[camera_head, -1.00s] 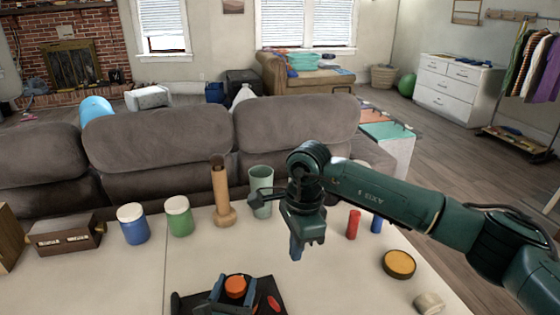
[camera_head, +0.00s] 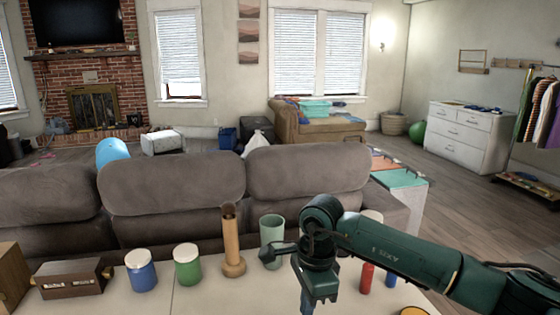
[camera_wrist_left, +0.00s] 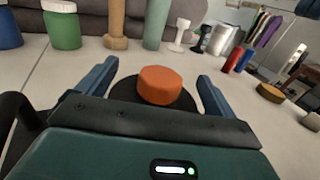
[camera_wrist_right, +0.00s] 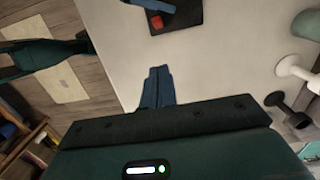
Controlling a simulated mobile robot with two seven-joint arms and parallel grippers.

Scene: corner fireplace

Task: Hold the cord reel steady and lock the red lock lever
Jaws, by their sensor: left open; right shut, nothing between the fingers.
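The cord reel shows in the left wrist view as an orange knob (camera_wrist_left: 160,84) over a black disc. My left gripper (camera_wrist_left: 157,72) is open, with one blue finger on each side of the reel; I cannot tell if they touch it. In the right wrist view a red piece, likely the lock lever (camera_wrist_right: 156,21), lies on a black base plate (camera_wrist_right: 186,17) at the top edge. A blue finger of my left gripper is beside it. My right gripper (camera_wrist_right: 158,71) is shut and empty above the table, apart from the plate. The head view cuts off the reel.
A blue jar (camera_head: 141,271), green jar (camera_head: 188,266), wooden post (camera_head: 232,245) and green cup (camera_head: 272,240) stand along the table's back. Red (camera_head: 367,275) and blue cylinders stand right of my right gripper. Bare tabletop lies between the right gripper and base plate.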

